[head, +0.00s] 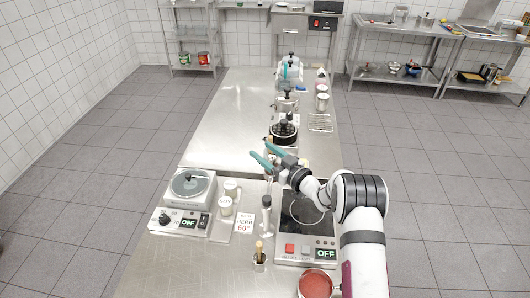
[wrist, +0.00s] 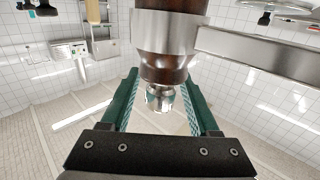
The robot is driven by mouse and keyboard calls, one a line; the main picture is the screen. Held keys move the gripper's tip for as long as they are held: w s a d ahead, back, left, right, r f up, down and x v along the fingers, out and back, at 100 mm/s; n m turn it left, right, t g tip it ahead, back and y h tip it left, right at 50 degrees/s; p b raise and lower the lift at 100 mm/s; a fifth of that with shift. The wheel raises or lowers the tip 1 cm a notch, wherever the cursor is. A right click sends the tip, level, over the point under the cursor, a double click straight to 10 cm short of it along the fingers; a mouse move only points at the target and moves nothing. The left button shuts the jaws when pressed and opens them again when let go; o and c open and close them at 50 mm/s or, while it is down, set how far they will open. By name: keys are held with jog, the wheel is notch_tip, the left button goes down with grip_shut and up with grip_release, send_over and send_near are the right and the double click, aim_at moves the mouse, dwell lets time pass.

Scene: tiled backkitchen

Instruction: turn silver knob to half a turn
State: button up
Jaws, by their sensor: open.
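In the wrist view, which looks upside down, a small shiny silver knob (wrist: 160,97) sits at the end of a dark brown wooden body (wrist: 168,68) with a wide silver band. My gripper (wrist: 161,88) is open, with one teal finger on each side of the knob. Gaps show between the knob and both fingers, so it is not gripped. In the head view my gripper (head: 258,149) is over the middle of the steel counter, its teal fingers spread to the left. The knob cannot be made out clearly there.
A flat metal bar (wrist: 262,50) runs right from beside the silver band. On the counter (head: 222,125) are a scale-like device (head: 186,190), a hotplate (head: 305,215), a herb card (head: 244,220) and a red-filled pan (head: 316,284). Pots (head: 284,132) stand farther back. The counter's left side is clear.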

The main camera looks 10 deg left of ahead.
jog(key=shift+c, duration=0.4)
grip_shut()
jog(key=shift+w+d+m+t+h, duration=0.15)
jog(key=shift+m+t+h, duration=0.6)
jog(key=shift+h, duration=0.1)
jog(key=shift+w+d+m+t+h, duration=0.1)
jog(key=shift+d+m+t+h, duration=0.05)
jog(key=shift+m+t+h, duration=0.6)
jog(key=shift+o, duration=0.4)
grip_release()
jog(key=v, duration=1.5)
jog(key=shift+s+d, duration=0.2)
jog(key=shift+s, duration=0.15)
